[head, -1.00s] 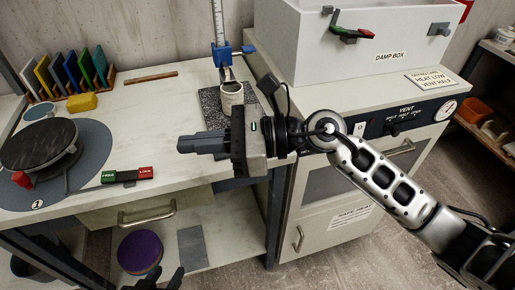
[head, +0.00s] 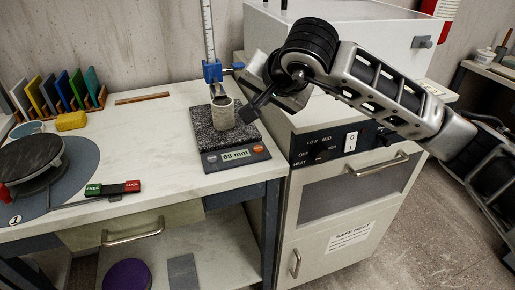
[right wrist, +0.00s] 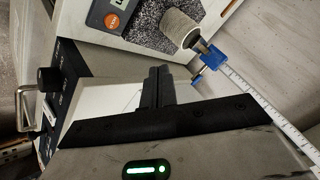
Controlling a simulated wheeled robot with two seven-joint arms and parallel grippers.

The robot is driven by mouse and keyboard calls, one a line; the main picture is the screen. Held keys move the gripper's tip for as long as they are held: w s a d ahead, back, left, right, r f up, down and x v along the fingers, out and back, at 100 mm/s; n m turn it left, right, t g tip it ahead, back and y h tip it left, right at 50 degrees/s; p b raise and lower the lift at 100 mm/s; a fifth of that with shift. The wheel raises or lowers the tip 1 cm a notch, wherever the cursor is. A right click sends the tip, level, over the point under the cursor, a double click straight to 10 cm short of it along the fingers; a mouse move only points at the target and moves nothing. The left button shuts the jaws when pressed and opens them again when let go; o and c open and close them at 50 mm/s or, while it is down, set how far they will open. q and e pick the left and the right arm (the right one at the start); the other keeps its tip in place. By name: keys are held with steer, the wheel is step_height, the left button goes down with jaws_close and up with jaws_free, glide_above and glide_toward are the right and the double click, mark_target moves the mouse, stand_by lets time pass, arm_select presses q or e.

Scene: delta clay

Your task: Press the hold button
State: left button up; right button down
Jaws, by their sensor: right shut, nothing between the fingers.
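A gauge with a dark front panel (head: 233,156) stands on the bench; its display reads 68 mm. An orange button (head: 258,149) is at the panel's right end, and it also shows in the right wrist view (right wrist: 112,20). My right gripper (head: 247,112) is shut and empty, above and beside the right part of the gauge, apart from the orange button. Its fingers (right wrist: 158,74) show in the right wrist view. My left gripper is out of view.
A speckled grey cup (head: 223,113) stands on the gauge's granite plate (head: 203,127) under a blue slide (head: 212,71) on a ruler. A cabinet with a heat panel (head: 325,146) is close at right.

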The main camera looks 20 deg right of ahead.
mark_target(258, 149)
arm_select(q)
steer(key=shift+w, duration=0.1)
arm_select(e)
steer(key=shift+f, duration=0.1)
